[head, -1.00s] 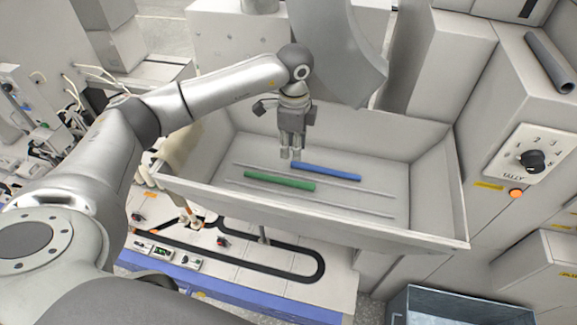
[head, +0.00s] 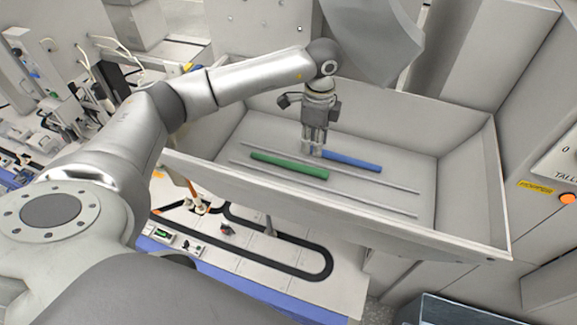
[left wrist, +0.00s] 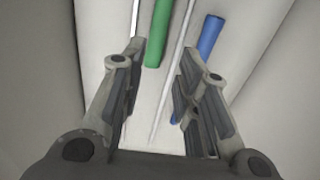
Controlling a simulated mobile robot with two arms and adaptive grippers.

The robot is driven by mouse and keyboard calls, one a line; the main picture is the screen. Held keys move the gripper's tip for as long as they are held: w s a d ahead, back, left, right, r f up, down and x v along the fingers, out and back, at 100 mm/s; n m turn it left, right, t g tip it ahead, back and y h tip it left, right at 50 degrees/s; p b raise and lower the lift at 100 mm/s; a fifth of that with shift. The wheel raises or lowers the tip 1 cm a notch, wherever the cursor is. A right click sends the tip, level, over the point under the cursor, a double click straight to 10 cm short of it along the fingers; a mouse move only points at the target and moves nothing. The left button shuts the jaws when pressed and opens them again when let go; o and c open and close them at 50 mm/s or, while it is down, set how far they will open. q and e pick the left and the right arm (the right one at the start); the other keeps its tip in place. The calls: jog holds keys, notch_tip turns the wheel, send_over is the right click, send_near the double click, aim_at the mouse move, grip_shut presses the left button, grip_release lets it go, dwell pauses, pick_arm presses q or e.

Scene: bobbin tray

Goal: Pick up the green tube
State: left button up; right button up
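The green tube (head: 290,166) lies flat in the large pale tray (head: 340,203), between two thin grey rails. The blue tube (head: 352,161) lies beyond it and to the right, past the far rail. My left gripper (head: 313,151) points down into the tray near the green tube's right part and the blue tube's left end. In the left wrist view its fingers (left wrist: 160,58) are apart with no tube gripped between them. There the green tube (left wrist: 158,35) shows ahead near the left finger, and the blue tube (left wrist: 209,38) runs partly behind the right finger. My right gripper is not in view.
The tray has raised walls on all sides. A thin rail (head: 355,199) runs on the near side of the green tube. A machine with a black looped track (head: 300,270) stands below the tray's front.

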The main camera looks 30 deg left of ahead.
pick_arm(q)
jog(key=p, duration=0.2)
send_over(312, 168)
notch_tip(312, 168, down, 5)
jog(key=shift+a+f, duration=0.1)
jog(key=shift+f+p, duration=0.45)
jog(key=shift+f, duration=0.15)
notch_tip(312, 168, down, 3)
jog(key=shift+s+f+p, duration=0.1)
jog(key=shift+p, duration=0.6)
jog(key=shift+f, duration=0.5)
jog(key=c, duration=0.6)
jog(key=shift+r, duration=0.1)
